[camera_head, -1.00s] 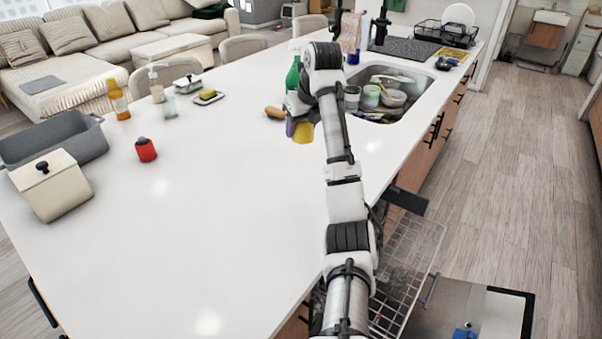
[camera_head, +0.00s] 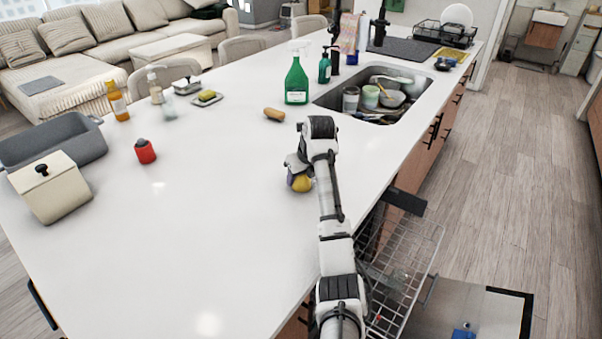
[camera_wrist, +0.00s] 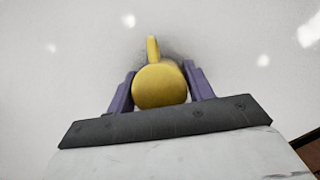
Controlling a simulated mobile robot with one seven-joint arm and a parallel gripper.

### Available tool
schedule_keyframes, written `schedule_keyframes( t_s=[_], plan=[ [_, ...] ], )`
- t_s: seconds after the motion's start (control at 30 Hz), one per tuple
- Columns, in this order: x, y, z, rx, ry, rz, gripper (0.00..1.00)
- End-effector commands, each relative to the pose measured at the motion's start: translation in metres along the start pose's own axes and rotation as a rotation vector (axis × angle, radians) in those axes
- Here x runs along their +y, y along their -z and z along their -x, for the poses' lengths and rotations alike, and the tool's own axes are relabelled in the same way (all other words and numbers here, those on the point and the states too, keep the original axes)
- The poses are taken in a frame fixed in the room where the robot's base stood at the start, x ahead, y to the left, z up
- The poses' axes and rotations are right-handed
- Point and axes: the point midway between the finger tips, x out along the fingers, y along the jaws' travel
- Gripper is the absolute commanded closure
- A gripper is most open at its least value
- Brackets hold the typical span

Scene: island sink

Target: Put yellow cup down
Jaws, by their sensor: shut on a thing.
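The yellow cup (camera_head: 302,184) is at my gripper (camera_head: 298,176), over the white island counter near its right edge. In the wrist view the cup (camera_wrist: 160,86) sits between the two purple fingers of my gripper (camera_wrist: 160,90). The fingers are shut on its sides. Its handle points toward the top of the picture. A dark shadow lies close around the cup on the counter. I cannot tell whether the cup touches the counter.
A brown potato-like item (camera_head: 274,114) and a green spray bottle (camera_head: 296,82) stand beyond my gripper. The sink (camera_head: 340,98) holds several dishes. A red jar (camera_head: 145,151) is to the left. The counter (camera_head: 200,230) around the cup is clear. A dishwasher rack (camera_head: 410,265) is open at right.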

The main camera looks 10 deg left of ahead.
Motion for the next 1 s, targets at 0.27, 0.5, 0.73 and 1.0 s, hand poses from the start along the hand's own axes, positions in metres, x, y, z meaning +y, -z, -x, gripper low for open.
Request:
schedule_keyframes(
  t_s=[0.27,0.5,0.73,1.0],
  plan=[
    [0.0,0.001,-0.002,0.0,-0.001,0.0,0.73],
    [0.0,0.001,-0.002,0.0,0.0,0.0,0.26],
    [0.0,0.0,-0.001,0.0,0.001,0.0,0.26],
    [0.0,-0.001,0.03,-0.005,0.002,0.002,0.26]
  ],
)
